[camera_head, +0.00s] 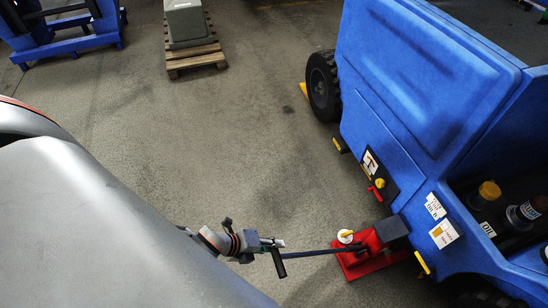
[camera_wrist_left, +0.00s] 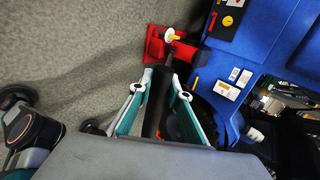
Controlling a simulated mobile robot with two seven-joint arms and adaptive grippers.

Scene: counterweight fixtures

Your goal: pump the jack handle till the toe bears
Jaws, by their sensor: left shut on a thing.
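The red jack (camera_head: 362,262) stands on the floor against the lower side of the blue machine (camera_head: 420,90). A dark grey block (camera_head: 392,228) sits on its machine side. I cannot tell whether the toe touches the machine. A white disc with a yellow knob (camera_head: 346,236) is on the jack. The long dark jack handle (camera_head: 315,252) runs left from the jack, nearly level in the picture. My left gripper (camera_head: 270,243) is shut on its outer end. In the left wrist view the black handle (camera_wrist_left: 155,105) lies between the teal-padded fingers of my left gripper (camera_wrist_left: 157,100). My right gripper is not in view.
A wheel (camera_head: 323,86) with a yellow chock (camera_head: 304,90) stands at the machine's far end. A pallet (camera_head: 195,61) bearing a grey block and a blue stand (camera_head: 70,45) are at the back. The floor (camera_head: 200,140) between is clear.

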